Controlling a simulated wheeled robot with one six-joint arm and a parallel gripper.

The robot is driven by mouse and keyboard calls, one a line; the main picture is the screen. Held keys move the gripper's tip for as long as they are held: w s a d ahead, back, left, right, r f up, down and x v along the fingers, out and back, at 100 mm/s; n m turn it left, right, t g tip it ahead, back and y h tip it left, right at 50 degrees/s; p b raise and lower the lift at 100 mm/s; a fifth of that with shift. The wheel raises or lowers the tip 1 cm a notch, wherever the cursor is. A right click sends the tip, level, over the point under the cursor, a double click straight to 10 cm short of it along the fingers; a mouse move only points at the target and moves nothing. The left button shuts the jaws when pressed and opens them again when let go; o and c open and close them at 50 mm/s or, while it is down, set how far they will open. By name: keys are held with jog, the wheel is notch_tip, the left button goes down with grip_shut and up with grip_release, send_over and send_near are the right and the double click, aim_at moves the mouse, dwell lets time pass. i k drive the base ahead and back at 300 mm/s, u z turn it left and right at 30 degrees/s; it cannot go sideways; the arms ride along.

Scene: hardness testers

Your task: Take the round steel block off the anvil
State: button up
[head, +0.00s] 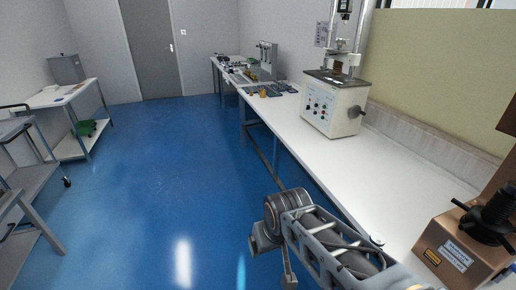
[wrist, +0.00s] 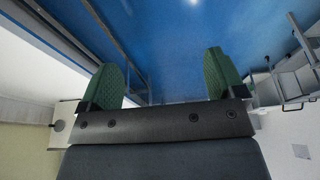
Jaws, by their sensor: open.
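I cannot make out the round steel block for certain in either view. A brown tester (head: 462,247) stands at the lower right of the head view, with a black stepped round part (head: 492,216) on it, cut by the picture edge. I cannot tell whether a block rests there. My gripper (wrist: 163,80) shows in the wrist view with its two green fingers wide apart and nothing between them. It faces the blue floor and the underside of the bench. In the head view my arm reaches over the bench's front edge.
The long white bench (head: 315,150) has a clear stretch between the brown tester and a white tester (head: 334,108) with a column. Small tools lie farther back. The blue floor (head: 160,180) is open; carts stand left.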

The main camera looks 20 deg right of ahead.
aim_at(377, 239)
jog(key=z, duration=1.75)
jog(key=i, duration=0.2)
jog(key=u, duration=0.3)
